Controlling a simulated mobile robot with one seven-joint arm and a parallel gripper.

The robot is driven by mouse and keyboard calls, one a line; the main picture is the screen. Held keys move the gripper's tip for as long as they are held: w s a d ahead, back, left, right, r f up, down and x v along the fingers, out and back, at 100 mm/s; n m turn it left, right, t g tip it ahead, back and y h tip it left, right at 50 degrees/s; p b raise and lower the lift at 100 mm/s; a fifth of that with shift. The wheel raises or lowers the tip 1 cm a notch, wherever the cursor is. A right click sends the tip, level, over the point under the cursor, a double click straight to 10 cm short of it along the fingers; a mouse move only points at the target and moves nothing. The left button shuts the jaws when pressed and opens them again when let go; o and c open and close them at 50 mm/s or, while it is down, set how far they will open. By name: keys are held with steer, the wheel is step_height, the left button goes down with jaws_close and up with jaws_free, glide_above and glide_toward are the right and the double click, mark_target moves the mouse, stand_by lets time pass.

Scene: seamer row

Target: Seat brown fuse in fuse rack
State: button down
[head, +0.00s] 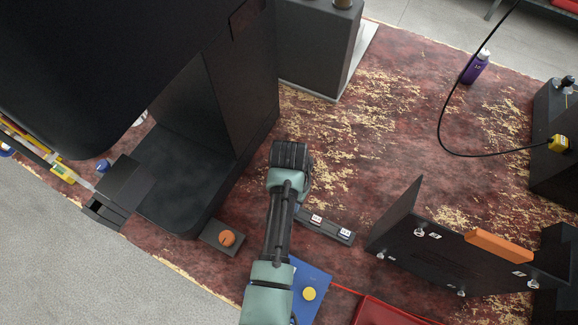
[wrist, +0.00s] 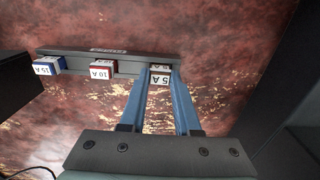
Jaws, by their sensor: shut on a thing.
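The dark fuse rack (wrist: 128,66) runs across the upper part of the wrist view. In that view, a blue-edged 15 A fuse (wrist: 47,66) is at its left and a red-edged 10 A fuse (wrist: 101,71) is near its middle. My gripper (wrist: 160,75) is shut on the 5 A fuse (wrist: 160,80), taken as the brown fuse, at the rack's right end. Its brown colour hardly shows, and I cannot tell how deep it sits or whether it touches the rack. In the head view the rack (head: 334,232) lies right of my arm, which hides the jaws.
An orange button on a dark box (head: 227,239) is left of my arm. A blue plate (head: 314,276) and a red tray (head: 385,314) lie near the front. A dark panel with an orange bar (head: 498,246) stands at right.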

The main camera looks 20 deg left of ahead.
steer(key=c, duration=0.6)
jaws_free()
steer(key=shift+f, duration=0.1)
step_height(320, 180, up, 12)
steer(key=shift+r+p, duration=0.15)
steer(key=shift+p, duration=0.45)
